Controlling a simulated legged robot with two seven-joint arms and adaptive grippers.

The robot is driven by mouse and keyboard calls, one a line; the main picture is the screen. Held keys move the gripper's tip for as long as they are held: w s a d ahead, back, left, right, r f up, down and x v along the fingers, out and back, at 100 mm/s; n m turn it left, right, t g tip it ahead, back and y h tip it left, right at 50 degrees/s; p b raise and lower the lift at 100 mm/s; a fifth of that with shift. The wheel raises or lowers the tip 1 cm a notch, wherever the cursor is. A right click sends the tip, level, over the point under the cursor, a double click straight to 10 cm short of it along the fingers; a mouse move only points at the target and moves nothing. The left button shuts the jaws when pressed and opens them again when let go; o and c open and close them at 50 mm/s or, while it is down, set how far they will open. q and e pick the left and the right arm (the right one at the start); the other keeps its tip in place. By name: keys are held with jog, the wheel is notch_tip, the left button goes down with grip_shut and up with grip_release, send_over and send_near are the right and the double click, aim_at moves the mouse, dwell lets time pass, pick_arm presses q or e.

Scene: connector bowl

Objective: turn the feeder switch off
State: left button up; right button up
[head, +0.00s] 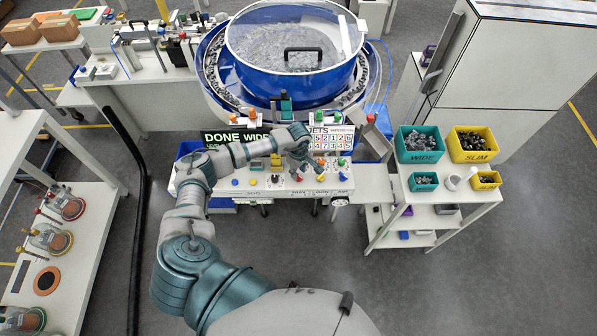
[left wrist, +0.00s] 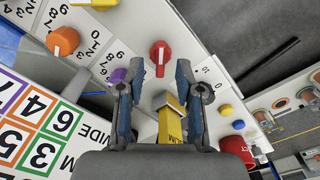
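The white control panel (head: 245,188) stands in front of the blue bowl feeder (head: 290,50). My left gripper (head: 303,155) is over the panel's middle, pointing down at it. In the left wrist view my left gripper (left wrist: 160,72) is open and empty, its two fingers apart. A red knob (left wrist: 160,52) shows just beyond the gap between the fingertips, and a yellow lettered block (left wrist: 171,120) shows between the fingers. An orange knob (left wrist: 62,41) and a purple knob (left wrist: 118,76) are to the left. I cannot tell which control is the feeder switch. My right gripper is out of view.
Blue (left wrist: 226,110) and yellow (left wrist: 238,125) buttons and a red part (left wrist: 236,148) lie right of the fingers. A number board (left wrist: 35,125) is at the left. Teal bins (head: 423,157) and yellow bins (head: 470,155) stand on a shelf at the right. Grey floor is clear in front.

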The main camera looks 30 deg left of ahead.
pick_arm(q)
jog(key=shift+f, duration=0.95)
jog(key=shift+d, duration=0.1)
jog(key=shift+c, duration=0.7)
grip_shut()
